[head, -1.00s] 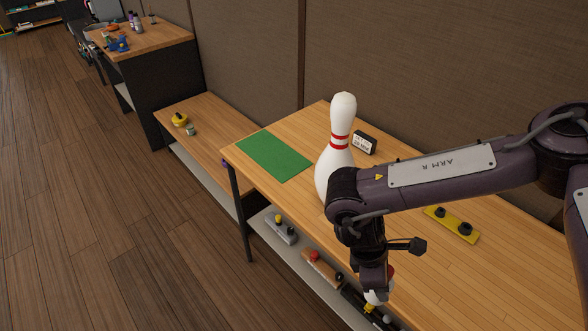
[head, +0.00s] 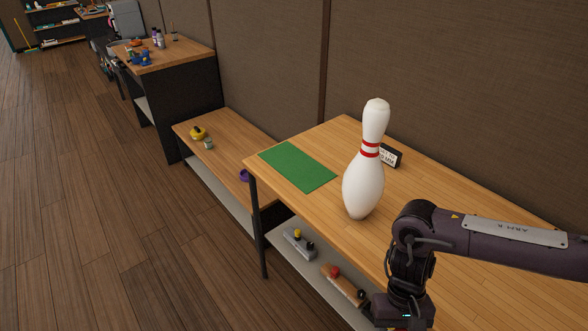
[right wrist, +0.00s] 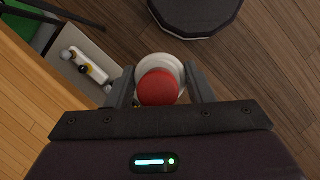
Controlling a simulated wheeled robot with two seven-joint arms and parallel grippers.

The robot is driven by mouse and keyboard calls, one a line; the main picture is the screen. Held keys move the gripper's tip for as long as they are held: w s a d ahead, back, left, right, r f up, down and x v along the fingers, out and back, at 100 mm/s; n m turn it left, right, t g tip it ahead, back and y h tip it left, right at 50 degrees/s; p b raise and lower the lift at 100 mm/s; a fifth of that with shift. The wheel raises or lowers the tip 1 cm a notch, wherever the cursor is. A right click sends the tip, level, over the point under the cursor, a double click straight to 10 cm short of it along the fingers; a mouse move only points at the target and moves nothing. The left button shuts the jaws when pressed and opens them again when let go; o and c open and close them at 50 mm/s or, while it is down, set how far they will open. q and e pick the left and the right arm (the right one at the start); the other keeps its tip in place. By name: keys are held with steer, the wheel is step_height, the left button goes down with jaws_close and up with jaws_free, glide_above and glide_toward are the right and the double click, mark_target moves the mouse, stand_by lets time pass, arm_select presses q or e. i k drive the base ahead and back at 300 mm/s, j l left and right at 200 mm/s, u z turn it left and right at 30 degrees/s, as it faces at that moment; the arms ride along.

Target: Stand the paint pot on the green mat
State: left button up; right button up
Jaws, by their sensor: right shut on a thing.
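The green mat (head: 297,166) lies flat and bare on the far left end of the wooden table. My right gripper (right wrist: 159,92) is shut on the paint pot (right wrist: 176,63), a round white pot with a red top, seen from above between the fingers in the right wrist view. It is held over the floor beside the table's front edge, well to the right of the mat. My left gripper is out of view.
A tall white bowling pin (head: 364,178) with red bands stands upright between the mat and my right arm. A small black-and-white sign (head: 391,155) stands behind it. A lower bench (head: 222,135) and a shelf (head: 285,230) below hold several small items.

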mark_target(300, 168)
steer(key=i+j+z, duration=0.1)
steer(key=j, duration=0.25)
steer(key=i+j, duration=0.3)
steer(key=i+j+z, duration=0.15)
steer(key=j, duration=0.3)
steer(key=i+j, duration=0.25)
steer(key=j, duration=0.15)
steer(key=i+j+z, duration=0.15)
steer(key=j, duration=0.2)
